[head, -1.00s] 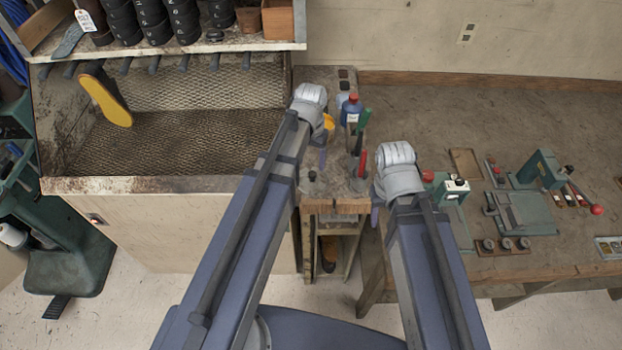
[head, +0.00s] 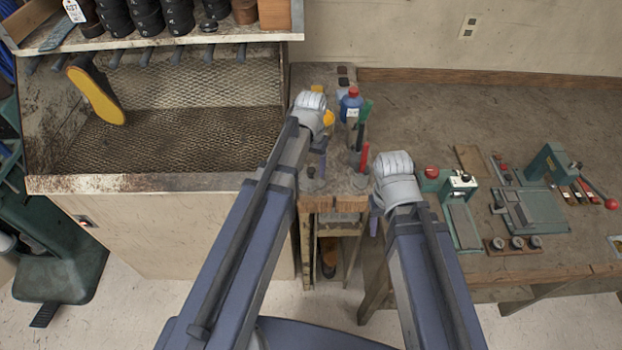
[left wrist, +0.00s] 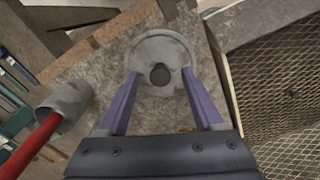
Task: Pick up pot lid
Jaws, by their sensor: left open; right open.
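The pot lid (left wrist: 150,52) is a round grey disc with a dark knob. It lies on the small worktop between the mesh bench and the long table. In the head view only part of it, by its dark knob (head: 311,172), shows beside my left arm. My left gripper (left wrist: 160,76) is open, with its two purple fingers pointing at the lid on either side of the knob. In the head view my left gripper (head: 319,158) is above the small worktop, mostly hidden by its wrist. My right gripper (head: 374,222) is open by the long table's left edge, largely hidden.
A grey holder (left wrist: 66,100) with a red handle (left wrist: 30,147) stands left of the lid in the wrist view. A blue bottle (head: 351,101) stands behind my left gripper. The mesh bench (head: 150,183) is at left; the long table (head: 420,110) at right carries green devices.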

